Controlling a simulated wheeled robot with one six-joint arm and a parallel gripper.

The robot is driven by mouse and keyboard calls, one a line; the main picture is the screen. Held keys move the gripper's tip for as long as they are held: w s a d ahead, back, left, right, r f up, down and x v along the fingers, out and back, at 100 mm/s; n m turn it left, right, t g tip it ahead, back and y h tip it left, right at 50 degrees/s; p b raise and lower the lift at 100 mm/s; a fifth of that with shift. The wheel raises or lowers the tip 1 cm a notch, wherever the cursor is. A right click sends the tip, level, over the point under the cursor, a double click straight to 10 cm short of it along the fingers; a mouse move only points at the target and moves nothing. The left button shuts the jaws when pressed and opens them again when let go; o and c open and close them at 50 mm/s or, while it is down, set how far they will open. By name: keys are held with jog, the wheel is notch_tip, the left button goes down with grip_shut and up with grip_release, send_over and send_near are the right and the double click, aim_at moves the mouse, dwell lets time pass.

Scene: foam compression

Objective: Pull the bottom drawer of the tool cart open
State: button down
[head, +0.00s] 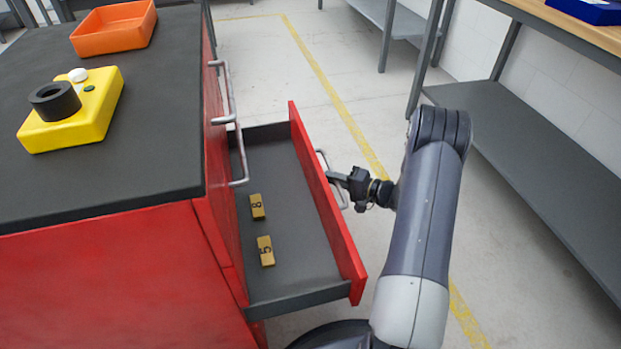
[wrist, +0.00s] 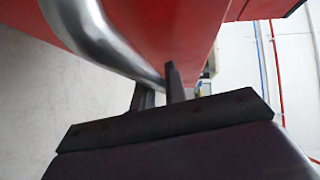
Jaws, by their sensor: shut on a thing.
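The red tool cart (head: 130,275) stands at the left with a dark top. Its bottom drawer (head: 300,285) stands out from the cart, with its grey floor in plain view. Two small yellow blocks marked 8 (head: 257,207) and 5 (head: 265,251) lie in it. My gripper (head: 338,180) is at the drawer's front, shut on the drawer's metal handle (head: 343,200). In the wrist view the handle (wrist: 90,35) runs as a thick bar down to my fingers (wrist: 160,90), with the red drawer front behind.
On the cart top are an orange tray (head: 113,45) and a yellow box (head: 75,122) with a black ring. An upper handle (head: 230,120) sticks out above the drawer. A grey shelf bench (head: 530,165) stands at the right. Pale floor with a yellow line (head: 330,90) lies between.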

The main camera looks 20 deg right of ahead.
jog(key=shift+d+p, duration=0.35)
jog(key=shift+d, duration=2.4)
jog(key=c, duration=1.5)
grip_release()
jog(key=shift+o, duration=0.2)
jog(key=p+v, duration=0.2)
jog(key=v, duration=0.8)
jog(key=shift+s+d, duration=0.25)
jog(key=shift+s, duration=0.05)
